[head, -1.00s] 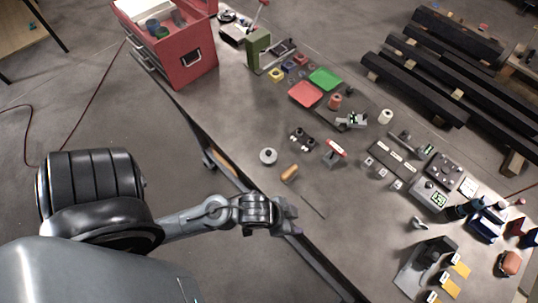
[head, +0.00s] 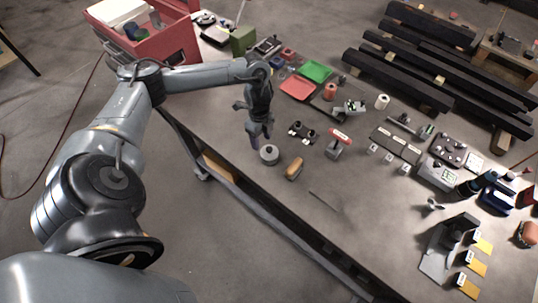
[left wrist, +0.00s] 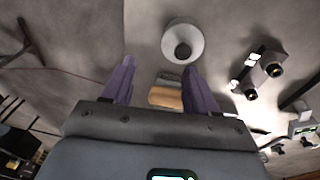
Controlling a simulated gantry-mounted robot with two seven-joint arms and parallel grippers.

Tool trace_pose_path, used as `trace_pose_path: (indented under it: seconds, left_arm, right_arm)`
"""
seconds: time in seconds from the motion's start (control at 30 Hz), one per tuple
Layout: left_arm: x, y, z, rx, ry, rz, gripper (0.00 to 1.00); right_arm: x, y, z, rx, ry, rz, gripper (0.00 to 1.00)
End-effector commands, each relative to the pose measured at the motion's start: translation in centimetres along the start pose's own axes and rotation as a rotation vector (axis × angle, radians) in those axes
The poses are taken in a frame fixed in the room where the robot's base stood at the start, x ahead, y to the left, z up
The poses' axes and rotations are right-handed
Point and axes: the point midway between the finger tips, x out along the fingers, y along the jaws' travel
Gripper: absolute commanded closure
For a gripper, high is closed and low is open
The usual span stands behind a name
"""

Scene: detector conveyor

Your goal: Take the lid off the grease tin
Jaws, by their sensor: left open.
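The grease tin (head: 269,155) is a small round grey tin with a dark knob on its lid. It stands upright on the table near the front edge, with the lid on. In the left wrist view the tin (left wrist: 182,38) is seen beyond the fingertips, near the top. My left gripper (head: 261,138) is open with nothing between its purple fingers. It points down just behind the tin in the head view, apart from it as far as I can tell. The open fingers also show in the left wrist view (left wrist: 159,68). My right gripper is in neither view.
A tan wooden-looking block or brush (head: 293,169) lies just right of the tin. A black two-knobbed item (head: 303,132) and a red-topped stand (head: 339,141) are behind. A red toolbox (head: 150,40) stands at the far left.

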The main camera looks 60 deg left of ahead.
Motion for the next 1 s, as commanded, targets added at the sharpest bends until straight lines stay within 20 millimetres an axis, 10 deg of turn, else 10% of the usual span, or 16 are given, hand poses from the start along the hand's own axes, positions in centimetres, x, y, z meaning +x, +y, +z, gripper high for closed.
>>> trace_pose_path:
  seconds: [0.2, 1.0]
  left_arm:
    - [-2.3, -2.9, -0.1, -0.002, 0.009, -0.081, 0.42]
    - [5.7, -3.4, -0.2, -0.001, 0.012, -0.085, 0.42]
  right_arm:
    - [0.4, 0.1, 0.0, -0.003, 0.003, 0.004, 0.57]
    - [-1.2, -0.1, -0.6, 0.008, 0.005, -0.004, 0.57]
